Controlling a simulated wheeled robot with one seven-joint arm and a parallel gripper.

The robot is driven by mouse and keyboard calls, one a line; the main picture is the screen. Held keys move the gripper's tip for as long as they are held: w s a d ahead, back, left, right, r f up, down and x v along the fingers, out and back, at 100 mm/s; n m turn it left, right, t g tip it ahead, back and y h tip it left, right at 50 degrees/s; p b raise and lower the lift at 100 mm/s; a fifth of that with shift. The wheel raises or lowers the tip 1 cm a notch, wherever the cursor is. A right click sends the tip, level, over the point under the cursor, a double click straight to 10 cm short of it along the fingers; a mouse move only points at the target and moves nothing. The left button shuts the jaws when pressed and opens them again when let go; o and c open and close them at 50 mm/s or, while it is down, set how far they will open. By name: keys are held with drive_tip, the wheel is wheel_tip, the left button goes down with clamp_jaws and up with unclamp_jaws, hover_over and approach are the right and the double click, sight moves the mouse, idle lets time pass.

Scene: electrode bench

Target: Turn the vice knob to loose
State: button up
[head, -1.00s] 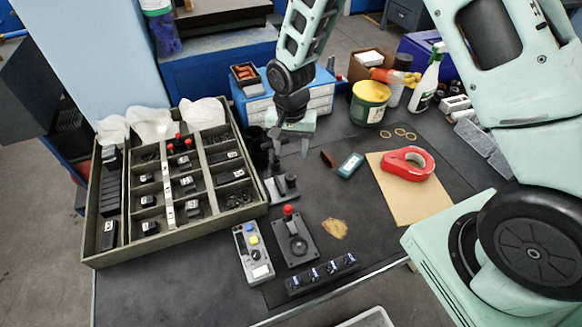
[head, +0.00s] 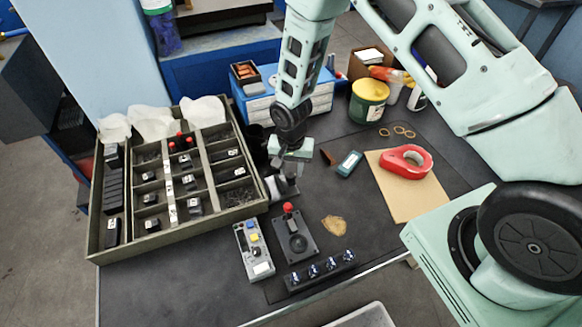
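A small dark fixture with an upright part, which looks like the vice (head: 283,190), stands on the dark bench mat, right of the sorting tray. My gripper (head: 287,172) points down right over it, with its fingertips close to its top. The gripper and wrist hide the knob, so I cannot see its setting. I cannot tell if the fingers touch the knob or how far apart they are.
Close in front are a red-topped joystick box (head: 295,236), a grey button box (head: 254,250) and a black knob strip (head: 321,268). The sorting tray (head: 180,240) is left.

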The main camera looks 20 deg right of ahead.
drive_tip(key=c, duration=0.5)
drive_tip(key=shift+n, duration=0.4)
drive_tip(key=n, duration=0.1)
drive_tip(key=n+b, duration=0.1)
drive_tip(key=n, duration=0.1)
drive_tip(key=shift+a+n+b, duration=0.2)
drive_tip(key=shift+n+b, duration=0.1)
drive_tip(key=n+b, duration=0.1)
drive_tip(key=n, duration=0.4)
drive_tip(key=shift+a, duration=0.2)
drive_tip(key=n, duration=0.5)
drive_tip(key=shift+s+a+n+b, duration=0.1)
drive_tip(key=shift+a+n+b, duration=0.1)
drive_tip(key=shift+n+b, duration=0.15)
drive_tip(key=n, duration=0.5)
drive_tip(key=shift+s+a, duration=0.1)
drive_tip(key=shift+s, duration=0.05)
